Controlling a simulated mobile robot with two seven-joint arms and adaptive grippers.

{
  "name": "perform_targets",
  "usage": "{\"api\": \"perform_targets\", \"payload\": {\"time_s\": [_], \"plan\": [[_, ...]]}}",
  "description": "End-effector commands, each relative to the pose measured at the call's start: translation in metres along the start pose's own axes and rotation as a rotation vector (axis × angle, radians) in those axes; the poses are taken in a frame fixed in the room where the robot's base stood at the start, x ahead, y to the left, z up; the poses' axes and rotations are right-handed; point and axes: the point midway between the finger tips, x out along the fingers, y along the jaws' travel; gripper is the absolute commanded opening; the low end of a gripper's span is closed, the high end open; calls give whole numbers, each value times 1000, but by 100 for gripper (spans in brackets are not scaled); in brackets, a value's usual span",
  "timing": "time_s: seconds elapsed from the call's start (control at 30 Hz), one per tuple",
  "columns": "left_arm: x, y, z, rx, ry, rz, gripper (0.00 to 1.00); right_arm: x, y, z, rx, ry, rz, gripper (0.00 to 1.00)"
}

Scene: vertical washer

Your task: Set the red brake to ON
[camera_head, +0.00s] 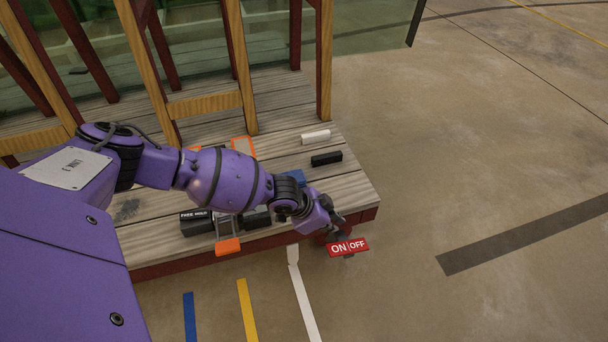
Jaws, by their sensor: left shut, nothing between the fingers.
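The red brake (347,247) shows as a small red plate lettered ON on its left and OFF on its right, at the front right corner of the wooden platform. My left arm reaches across the platform from the left. My left gripper (340,229) is shut and empty, just above and behind the red plate. I cannot tell whether its fingertips touch the brake. The gripper and wrist hide the part of the brake behind the plate. My right gripper does not show.
The wooden platform (345,190) carries a white block (315,137), a black block (326,159), a blue piece partly behind my wrist, and a black part lettered FREE HOLD (196,222) with an orange-ended clamp (228,246). Wooden posts rise behind. The concrete floor at right is clear.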

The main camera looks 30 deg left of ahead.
Motion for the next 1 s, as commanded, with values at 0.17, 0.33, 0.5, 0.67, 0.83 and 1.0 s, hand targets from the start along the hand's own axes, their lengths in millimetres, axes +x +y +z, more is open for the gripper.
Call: {"api": "perform_targets", "payload": {"time_s": [0.17,0.33,0.5,0.67,0.83,1.0], "plan": [[1,1,4,-64,-13,13,0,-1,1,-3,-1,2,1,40],[1,2,4,-92,-15,18,0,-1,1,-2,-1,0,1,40],[1,2,4,-91,-15,18,0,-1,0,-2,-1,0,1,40],[9,3,4,-90,-14,19,0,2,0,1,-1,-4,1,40],[37,4,6,-90,-16,20,0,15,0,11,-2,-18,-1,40],[76,5,8,-90,-16,20,0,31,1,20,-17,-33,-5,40]]}}
